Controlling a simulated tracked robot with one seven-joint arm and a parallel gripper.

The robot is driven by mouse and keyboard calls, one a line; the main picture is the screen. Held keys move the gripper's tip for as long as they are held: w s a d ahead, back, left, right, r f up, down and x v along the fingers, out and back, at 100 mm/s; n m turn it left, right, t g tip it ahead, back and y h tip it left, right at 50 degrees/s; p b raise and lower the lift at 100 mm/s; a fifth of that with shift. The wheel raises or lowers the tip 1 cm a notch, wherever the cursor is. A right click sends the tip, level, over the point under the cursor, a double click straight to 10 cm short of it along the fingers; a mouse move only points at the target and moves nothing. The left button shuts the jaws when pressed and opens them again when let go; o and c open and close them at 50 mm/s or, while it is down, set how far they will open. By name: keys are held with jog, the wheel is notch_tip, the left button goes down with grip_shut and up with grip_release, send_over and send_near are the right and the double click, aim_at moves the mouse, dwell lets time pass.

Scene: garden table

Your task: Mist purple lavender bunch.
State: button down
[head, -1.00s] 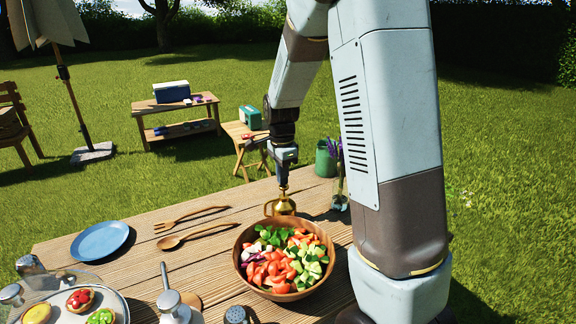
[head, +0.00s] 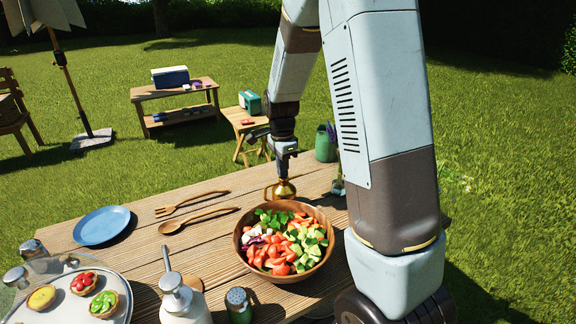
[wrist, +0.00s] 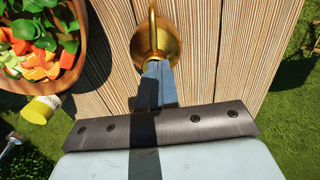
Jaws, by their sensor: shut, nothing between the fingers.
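The purple lavender bunch (head: 332,133) stands at the far right of the table in the head view, mostly hidden behind my arm. A clear vessel under it (head: 338,186) is partly covered too. A brass mister (head: 284,190) stands on the table just behind the salad bowl. It also shows in the wrist view (wrist: 156,42), with a thin curved upper part. My gripper (head: 284,173) points down right at the mister's top. In the wrist view my fingers (wrist: 158,68) are together at the mister's near edge, with nothing between them. I cannot tell whether they touch it.
A wooden salad bowl (head: 248,246) stands close in front of the mister. A green watering can (head: 324,146) is behind it. A blue plate (head: 101,226), wooden utensils (head: 198,220), a pump bottle (head: 180,300) and a shaker (head: 238,304) stand left and front.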

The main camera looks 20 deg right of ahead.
jog(key=shift+s+f, duration=0.1)
notch_tip(320, 180, up, 14)
jog(key=shift+w, duration=0.2)
dwell(0.3)
dwell(0.5)
jog(key=s+d+r+n+t, duration=0.1)
jog(key=s+r+n, duration=0.3)
jog(key=s+n, duration=0.4)
jog(key=s+d+r+n+t, duration=0.1)
jog(key=s+r+n+t, duration=0.3)
jog(key=s, duration=1.5)
jog(key=r+n, duration=0.1)
jog(key=n, duration=0.3)
jog(key=shift+s+t, duration=0.3)
